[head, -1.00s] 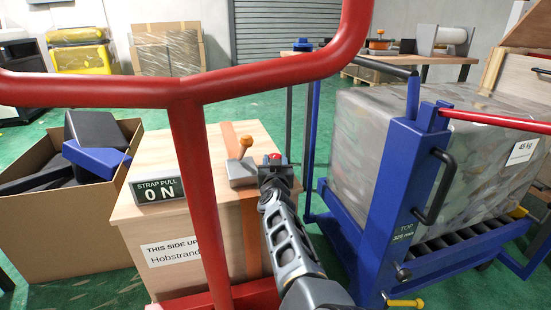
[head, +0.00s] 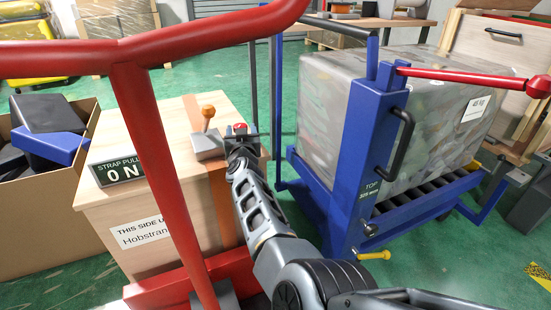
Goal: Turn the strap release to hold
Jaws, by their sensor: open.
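A small lever with an orange knob (head: 208,111) stands upright, slightly tilted, on a grey block (head: 206,145) on top of a wooden crate (head: 160,115). An orange-brown strap (head: 219,190) runs over the crate top and down its front. A dark sign (head: 118,171) on the crate reads "STRAP PULL ON". My gripper (head: 240,136) is over the crate top, just right of the grey block and apart from the orange knob. A small red part (head: 240,127) shows at its tip; what it belongs to is unclear. The jaws are open, with no held object visible.
A red frame (head: 150,130) crosses the near view before the crate. Right of my arm is a blue cart (head: 361,150) with a wrapped load (head: 430,105), a red lever (head: 460,76) and a yellow handle (head: 374,255). A cardboard box (head: 35,200) stands left.

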